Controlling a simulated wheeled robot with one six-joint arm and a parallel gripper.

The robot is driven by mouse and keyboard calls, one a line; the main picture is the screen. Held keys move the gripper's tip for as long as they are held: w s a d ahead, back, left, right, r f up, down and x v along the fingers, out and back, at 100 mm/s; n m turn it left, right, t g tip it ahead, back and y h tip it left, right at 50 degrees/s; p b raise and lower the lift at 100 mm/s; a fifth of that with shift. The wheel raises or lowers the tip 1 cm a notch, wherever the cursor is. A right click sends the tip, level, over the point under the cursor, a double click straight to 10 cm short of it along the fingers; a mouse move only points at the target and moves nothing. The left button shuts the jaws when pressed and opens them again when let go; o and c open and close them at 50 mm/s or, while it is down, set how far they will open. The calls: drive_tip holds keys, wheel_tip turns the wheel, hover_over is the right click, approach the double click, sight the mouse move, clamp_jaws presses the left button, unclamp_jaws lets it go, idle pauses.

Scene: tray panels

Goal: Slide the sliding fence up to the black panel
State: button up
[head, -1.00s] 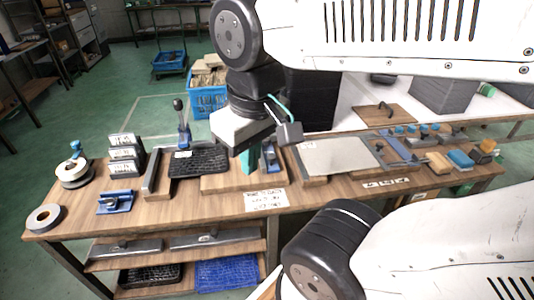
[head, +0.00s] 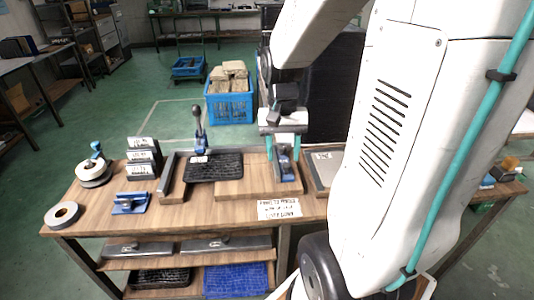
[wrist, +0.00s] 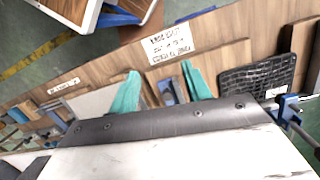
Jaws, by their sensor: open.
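The black panel (head: 222,167) lies flat with its textured face up, partly over a wooden board (head: 240,188); it also shows at the right of the wrist view (wrist: 257,70). The sliding fence appears to be the narrow blue-and-grey piece (head: 286,172) on the right part of the board, with a strip of bare wood between it and the panel. My gripper (head: 283,155) is open above the fence, its teal fingers one on each side. In the wrist view the fence (wrist: 168,92) shows between the fingers; I cannot tell whether they touch it.
A grey bar (head: 167,178) stands left of the panel, and a black-knobbed clamp (head: 199,130) behind it. A printed card (head: 279,208) lies at the front edge. A grey plate (head: 326,166) is to the right. My arm hides much of the table's right side.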

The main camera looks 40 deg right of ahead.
sight(286, 165)
drive_tip(key=w+d+f+m, duration=0.2)
drive_tip(key=d, duration=0.1)
drive_tip(key=w+d+f+m, duration=0.1)
drive_tip(key=w+d+m, duration=0.1)
drive_tip(key=d, duration=0.1)
drive_tip(key=w+d+f+m+t, duration=0.1)
drive_tip(key=w+d+f+m, duration=0.1)
drive_tip(key=d, duration=0.1)
drive_tip(key=shift+f, duration=0.3)
drive_tip(key=shift+w+d+r+m+t+h, duration=0.2)
drive_tip(key=shift+w+m+t+h, duration=0.1)
drive_tip(key=shift+m+h, duration=0.1)
drive_tip(key=shift+w+f+m, duration=0.1)
drive_tip(key=shift+f+m, duration=0.05)
drive_tip(key=shift+m, duration=0.15)
wheel_tip(286, 165, down, 8)
drive_tip(key=shift+r, duration=0.2)
clamp_jaws()
drive_tip(key=shift+w, duration=0.1)
